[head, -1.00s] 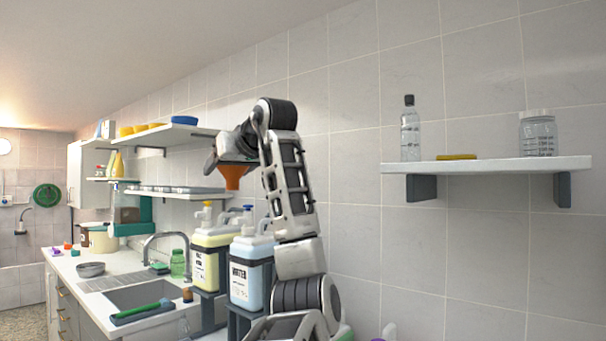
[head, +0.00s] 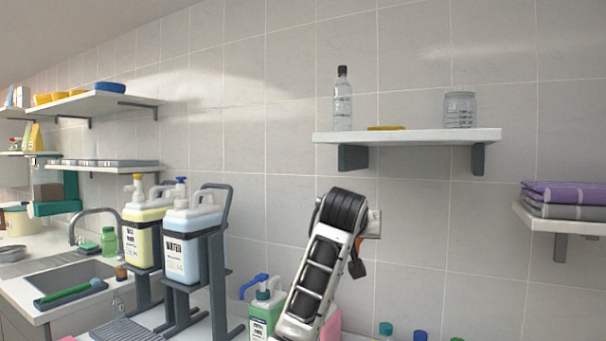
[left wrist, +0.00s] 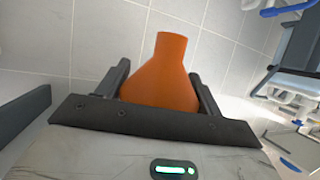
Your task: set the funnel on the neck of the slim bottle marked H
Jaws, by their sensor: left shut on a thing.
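The orange funnel (left wrist: 166,72) is held between the two dark fingers of my left gripper (left wrist: 160,92), which is shut on it. Its narrow end points up in the left wrist view. In the head view only a small orange piece of the funnel (head: 361,243) shows behind my left arm, which hides most of the gripper. It is in front of the tiled wall, below a shelf. I cannot make out a bottle marked H. Several bottle caps, one teal (head: 385,328) and one blue (head: 420,335), show at the bottom edge; their bodies are cut off. My right gripper is not in view.
A white wall shelf (head: 410,137) holds a clear black-capped bottle (head: 342,106), a yellow item and a jar (head: 459,110). Two large jugs (head: 190,245) on stands and a green pump bottle (head: 262,312) are left of my arm. Folded towels (head: 565,200) lie on a right shelf.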

